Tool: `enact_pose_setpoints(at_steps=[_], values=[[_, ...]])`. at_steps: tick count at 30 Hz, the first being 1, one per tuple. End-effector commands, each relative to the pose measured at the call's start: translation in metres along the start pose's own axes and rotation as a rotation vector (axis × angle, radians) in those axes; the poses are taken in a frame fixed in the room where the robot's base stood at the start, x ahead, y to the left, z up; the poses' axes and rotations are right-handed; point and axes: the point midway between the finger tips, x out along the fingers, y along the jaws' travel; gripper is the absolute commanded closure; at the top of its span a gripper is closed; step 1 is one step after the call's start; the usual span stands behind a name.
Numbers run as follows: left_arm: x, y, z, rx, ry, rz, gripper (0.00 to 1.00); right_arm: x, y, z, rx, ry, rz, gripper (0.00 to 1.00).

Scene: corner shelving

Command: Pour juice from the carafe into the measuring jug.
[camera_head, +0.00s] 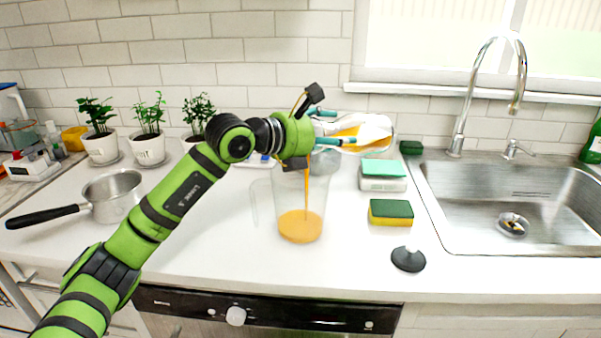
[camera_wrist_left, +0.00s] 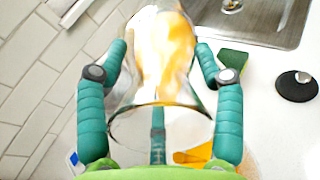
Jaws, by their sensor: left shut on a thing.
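The glass carafe (camera_head: 372,130) with orange juice is tipped over on its side above the counter, its mouth toward the left. My left gripper (camera_head: 322,127) is shut on it; in the left wrist view the teal fingers stand on both sides of the carafe (camera_wrist_left: 160,60). A thin stream of juice falls from the carafe's mouth into the clear measuring jug (camera_head: 285,205). The jug stands upright on the counter with orange juice in its bottom. The gripper and wrist cover part of the jug's top. My right gripper is not in view.
Right of the jug are a sponge (camera_head: 391,212), another sponge on a white holder (camera_head: 384,184), a black stopper (camera_head: 408,259) and the sink (camera_head: 510,200). A saucepan (camera_head: 113,194) and potted plants (camera_head: 149,135) stand left. The counter front is clear.

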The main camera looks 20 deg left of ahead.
Motion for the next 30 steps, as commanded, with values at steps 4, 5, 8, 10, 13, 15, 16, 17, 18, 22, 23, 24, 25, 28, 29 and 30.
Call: enact_pose_setpoints(at_steps=[4, 5, 8, 10, 13, 15, 16, 17, 18, 22, 23, 24, 25, 28, 29, 30], values=[[-0.0021, 0.0003, 0.0058, 0.002, -0.020, -0.001, 0.91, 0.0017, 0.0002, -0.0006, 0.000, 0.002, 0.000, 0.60], [-0.0022, 0.0004, 0.0059, 0.002, -0.020, -0.001, 0.91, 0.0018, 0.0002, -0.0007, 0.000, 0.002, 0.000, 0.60], [-0.0024, 0.0007, 0.0059, 0.002, -0.023, -0.001, 0.91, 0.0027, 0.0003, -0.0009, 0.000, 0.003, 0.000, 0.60], [-0.0025, 0.0009, 0.0059, 0.002, -0.025, -0.001, 0.91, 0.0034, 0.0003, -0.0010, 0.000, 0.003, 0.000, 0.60], [-0.0027, 0.0012, 0.0060, 0.002, -0.027, -0.001, 0.91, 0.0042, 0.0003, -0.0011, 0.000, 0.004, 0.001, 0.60], [-0.0029, 0.0014, 0.0062, 0.002, -0.029, -0.002, 0.91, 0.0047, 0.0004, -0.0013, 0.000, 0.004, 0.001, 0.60], [-0.0029, 0.0014, 0.0062, 0.002, -0.030, -0.002, 0.91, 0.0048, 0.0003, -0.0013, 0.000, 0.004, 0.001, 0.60], [-0.0030, 0.0015, 0.0063, 0.002, -0.031, -0.002, 0.91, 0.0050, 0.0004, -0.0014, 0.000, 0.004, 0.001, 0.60], [-0.0031, 0.0016, 0.0062, 0.002, -0.032, -0.002, 0.91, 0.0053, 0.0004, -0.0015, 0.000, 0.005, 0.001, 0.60], [-0.0034, 0.0018, 0.0063, 0.002, -0.034, -0.002, 0.91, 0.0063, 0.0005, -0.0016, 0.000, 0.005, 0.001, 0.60], [-0.0034, 0.0019, 0.0063, 0.002, -0.035, -0.002, 0.91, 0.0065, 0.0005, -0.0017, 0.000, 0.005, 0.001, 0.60], [-0.0035, 0.0020, 0.0063, 0.002, -0.036, -0.002, 0.91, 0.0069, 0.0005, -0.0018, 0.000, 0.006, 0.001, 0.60], [-0.0035, 0.0021, 0.0063, 0.002, -0.037, -0.003, 0.91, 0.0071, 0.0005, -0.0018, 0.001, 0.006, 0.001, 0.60], [-0.0037, 0.0023, 0.0065, 0.002, -0.039, -0.003, 0.91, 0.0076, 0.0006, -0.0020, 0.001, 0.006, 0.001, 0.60], [-0.0038, 0.0025, 0.0064, 0.002, -0.040, -0.003, 0.91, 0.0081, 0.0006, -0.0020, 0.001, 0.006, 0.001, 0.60], [-0.0039, 0.0026, 0.0064, 0.002, -0.041, -0.003, 0.91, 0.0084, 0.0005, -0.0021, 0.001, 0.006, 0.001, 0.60]])
